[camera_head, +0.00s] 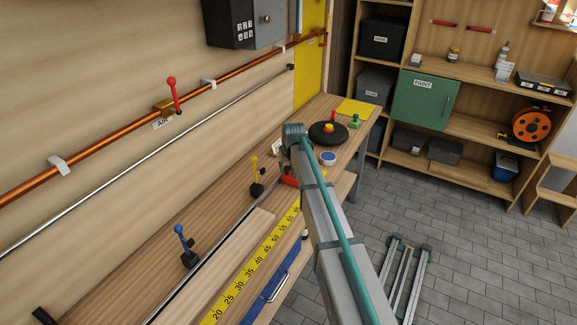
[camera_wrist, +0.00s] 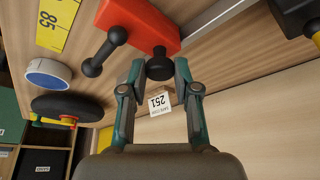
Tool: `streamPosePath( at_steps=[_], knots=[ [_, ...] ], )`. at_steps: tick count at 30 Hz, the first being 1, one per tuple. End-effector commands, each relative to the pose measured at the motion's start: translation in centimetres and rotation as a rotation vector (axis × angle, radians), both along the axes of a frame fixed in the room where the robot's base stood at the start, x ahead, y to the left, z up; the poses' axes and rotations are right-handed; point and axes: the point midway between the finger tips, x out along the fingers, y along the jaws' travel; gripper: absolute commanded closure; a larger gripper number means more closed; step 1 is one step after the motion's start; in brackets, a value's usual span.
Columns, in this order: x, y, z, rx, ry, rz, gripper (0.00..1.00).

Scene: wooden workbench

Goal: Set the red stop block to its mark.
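The red stop block (camera_wrist: 152,25) is at the top of the wrist view, with a black lever and a black round knob (camera_wrist: 159,67) on it. In the head view the red block (camera_head: 288,177) shows only partly beside my arm, beyond the yellow-handled stop. My gripper (camera_wrist: 159,70) is open, its fingers on either side of the knob with gaps visible; whether they touch it is hidden. I cannot make out the block's mark.
Yellow-handled (camera_head: 256,178) and blue-handled (camera_head: 186,247) stops stand along the metal rail (camera_head: 190,297). A white 251 tag (camera_wrist: 159,103) is beyond my fingers. A black wheel (camera_head: 328,134) and a blue-white round tin (camera_head: 327,159) are at the far bench end.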

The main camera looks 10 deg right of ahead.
Motion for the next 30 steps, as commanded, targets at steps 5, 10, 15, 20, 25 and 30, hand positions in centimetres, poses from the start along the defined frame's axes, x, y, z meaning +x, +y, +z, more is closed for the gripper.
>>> streamPosePath(
  at_steps=[5, 10, 15, 20, 25, 30],
  knots=[
    [0.1, -0.1, 0.0, -0.001, 0.0, 0.0, 0.45],
    [0.1, -0.1, 0.0, -0.001, -0.001, 0.0, 0.45],
    [0.0, -0.1, 0.2, -0.001, -0.002, 0.0, 0.45],
    [-0.6, -0.1, 1.6, 0.0, -0.004, 0.0, 0.45],
    [-1.8, -0.3, 4.4, 0.0, -0.005, 0.0, 0.45],
    [-3.1, -0.5, 7.4, 0.0, -0.003, 0.0, 0.45]
  ],
)
